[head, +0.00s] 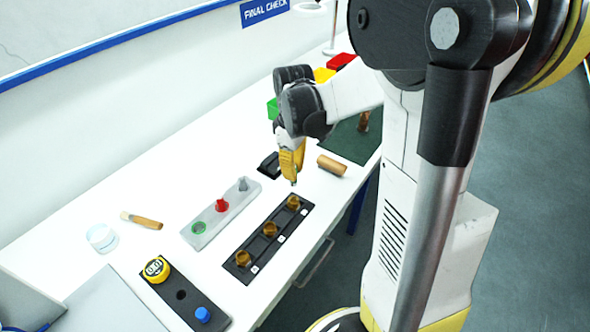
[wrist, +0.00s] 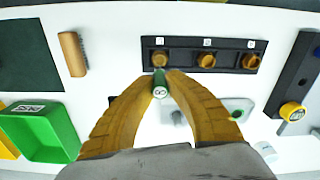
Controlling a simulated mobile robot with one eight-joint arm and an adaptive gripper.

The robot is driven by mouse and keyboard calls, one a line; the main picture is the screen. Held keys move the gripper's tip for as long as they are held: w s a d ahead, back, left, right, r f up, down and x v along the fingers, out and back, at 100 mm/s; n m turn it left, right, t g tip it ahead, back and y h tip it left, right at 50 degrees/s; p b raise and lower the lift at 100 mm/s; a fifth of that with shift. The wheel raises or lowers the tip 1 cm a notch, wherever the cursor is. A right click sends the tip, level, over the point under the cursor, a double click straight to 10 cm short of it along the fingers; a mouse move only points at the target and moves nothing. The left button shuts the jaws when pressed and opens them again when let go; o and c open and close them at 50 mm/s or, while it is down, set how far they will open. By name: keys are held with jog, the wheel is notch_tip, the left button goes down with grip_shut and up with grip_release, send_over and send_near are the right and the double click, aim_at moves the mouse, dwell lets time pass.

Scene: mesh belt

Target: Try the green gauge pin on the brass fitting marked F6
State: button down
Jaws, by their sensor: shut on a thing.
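My gripper (head: 292,180) is shut on the green gauge pin (wrist: 160,88), whose pale end label seems to read GO. The pin points down from between the yellow fingers (wrist: 161,92). Three brass fittings sit in a dark holder (head: 256,243); one is at its far end (head: 293,203), one in the middle (head: 270,229), one at the near end (head: 243,258). The pin is close above the far-end fitting, which shows in the wrist view (wrist: 160,57). Whether they touch I cannot tell. White tags beside the fittings are too small to read.
A grey rack (head: 210,233) holds a red pin (head: 222,205) and a grey pin (head: 242,184); its green-ringed spot (head: 198,228) looks empty. A black block (head: 182,295) carries a yellow gauge and blue knob. A green bin (wrist: 45,125) and a wooden piece (head: 332,165) lie nearby.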

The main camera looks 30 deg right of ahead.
aim_at(294, 185)
jog(key=shift+f, duration=0.1)
jog(key=shift+f+b, duration=2.35)
jog(key=shift+f, duration=0.5)
jog(key=shift+f+b, duration=0.65)
jog(key=shift+f, duration=0.05)
dwell(0.5)
jog(key=shift+r+p, duration=0.45)
jog(key=shift+r, duration=0.25)
jog(key=shift+f+b, duration=0.7)
jog(key=shift+f, duration=0.15)
dwell(1.4)
jog(key=shift+r, duration=0.25)
dwell(0.5)
